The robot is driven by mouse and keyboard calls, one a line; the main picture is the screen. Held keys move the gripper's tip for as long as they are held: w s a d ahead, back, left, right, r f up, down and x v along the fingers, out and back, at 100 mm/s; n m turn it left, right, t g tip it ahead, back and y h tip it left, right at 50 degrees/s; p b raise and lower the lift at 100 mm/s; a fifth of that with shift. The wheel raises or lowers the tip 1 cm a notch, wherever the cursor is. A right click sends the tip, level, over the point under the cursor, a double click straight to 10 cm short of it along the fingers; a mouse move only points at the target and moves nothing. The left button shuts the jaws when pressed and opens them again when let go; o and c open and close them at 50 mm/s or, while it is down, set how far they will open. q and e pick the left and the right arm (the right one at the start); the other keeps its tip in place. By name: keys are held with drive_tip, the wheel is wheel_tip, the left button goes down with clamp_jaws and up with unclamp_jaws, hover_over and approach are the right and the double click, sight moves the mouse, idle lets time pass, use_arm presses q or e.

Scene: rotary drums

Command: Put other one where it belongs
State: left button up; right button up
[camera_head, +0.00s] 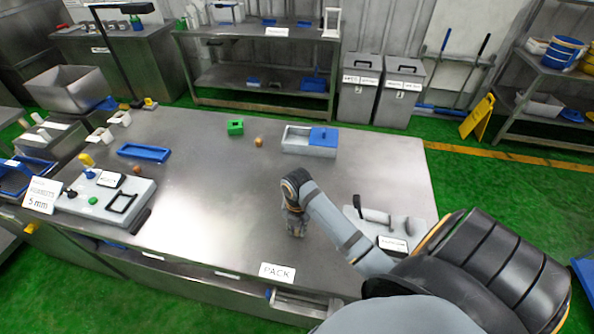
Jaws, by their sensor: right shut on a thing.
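My right gripper (295,227) reaches in from the right and points down over the middle front of the steel table (210,230). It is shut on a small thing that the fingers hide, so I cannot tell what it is. A small brown round item (259,142) lies on the table. Left of it is a green block-like holder (235,127) with a dark opening. Right of it is a grey box (296,139) with a blue lid part (323,137) over its right side. My left gripper is not in view.
A control panel (135,196) with knobs and a blue tray (144,152) are on the left. A light board (371,213) with dark tools lies right of my gripper. A PACK label (277,272) marks the front edge. The table's centre is mostly clear.

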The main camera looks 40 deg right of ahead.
sight(297, 230)
drive_tip(key=shift+f, duration=0.15)
drive_tip(key=shift+f, duration=0.1)
drive_tip(key=o, duration=0.8)
drive_tip(key=shift+c, duration=0.2)
wheel_tip(297, 230, up, 7)
drive_tip(key=shift+w+f+b, duration=0.1)
drive_tip(key=shift+b, duration=0.65)
wheel_tip(297, 230, up, 6)
drive_tip(key=p, duration=0.5)
drive_tip(key=shift+f, duration=0.25)
